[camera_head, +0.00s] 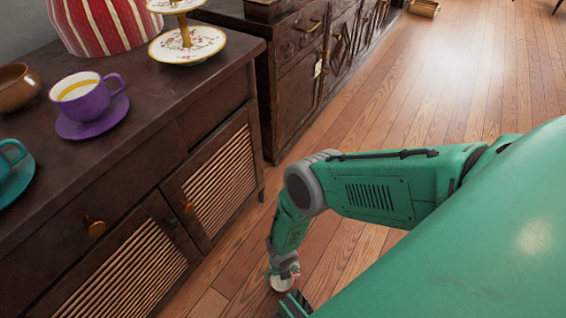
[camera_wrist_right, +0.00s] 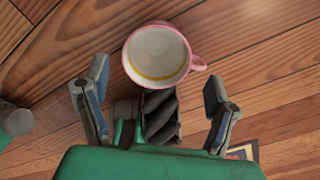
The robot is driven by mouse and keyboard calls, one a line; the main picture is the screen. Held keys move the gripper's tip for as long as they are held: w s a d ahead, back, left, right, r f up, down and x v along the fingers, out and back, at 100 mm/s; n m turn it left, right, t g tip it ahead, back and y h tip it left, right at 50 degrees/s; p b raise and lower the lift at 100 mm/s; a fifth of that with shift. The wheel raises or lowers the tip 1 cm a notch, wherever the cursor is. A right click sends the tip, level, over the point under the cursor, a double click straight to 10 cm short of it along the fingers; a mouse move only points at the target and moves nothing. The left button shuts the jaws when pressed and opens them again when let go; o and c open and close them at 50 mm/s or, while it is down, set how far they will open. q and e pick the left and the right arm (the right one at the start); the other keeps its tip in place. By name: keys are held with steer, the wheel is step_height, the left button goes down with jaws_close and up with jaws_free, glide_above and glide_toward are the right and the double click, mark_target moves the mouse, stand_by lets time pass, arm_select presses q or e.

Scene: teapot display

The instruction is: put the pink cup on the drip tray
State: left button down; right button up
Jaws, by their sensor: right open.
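The pink cup (camera_wrist_right: 157,55) shows in the right wrist view, seen from above. It has a pink rim, a white inside with a yellow ring, and its handle points right. It appears to be on the wooden floor. My right gripper (camera_wrist_right: 155,88) is open, its two fingers spread left and right just below the cup in the picture, with nothing between them. I see no drip tray. My left gripper is out of view.
A dark wooden cabinet (camera_head: 150,140) stands at left. On it are a purple cup (camera_head: 88,98) on its saucer, a teal cup (camera_head: 12,158), a brown bowl (camera_head: 18,88), a striped red-white vessel (camera_head: 100,22) and a tiered stand (camera_head: 187,45).

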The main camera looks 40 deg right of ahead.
mark_target(281, 283)
steer(key=shift+a+f, duration=0.15)
steer(key=shift+f, duration=0.3)
steer(key=f+b, duration=0.3)
steer(key=shift+s+a+f, duration=0.15)
steer(key=shift+s+f, duration=0.1)
steer(key=shift+f, duration=0.1)
steer(key=shift+f+b, duration=0.35)
steer(key=shift+f, duration=0.15)
steer(key=c, duration=0.8)
steer(key=shift+c, duration=0.3)
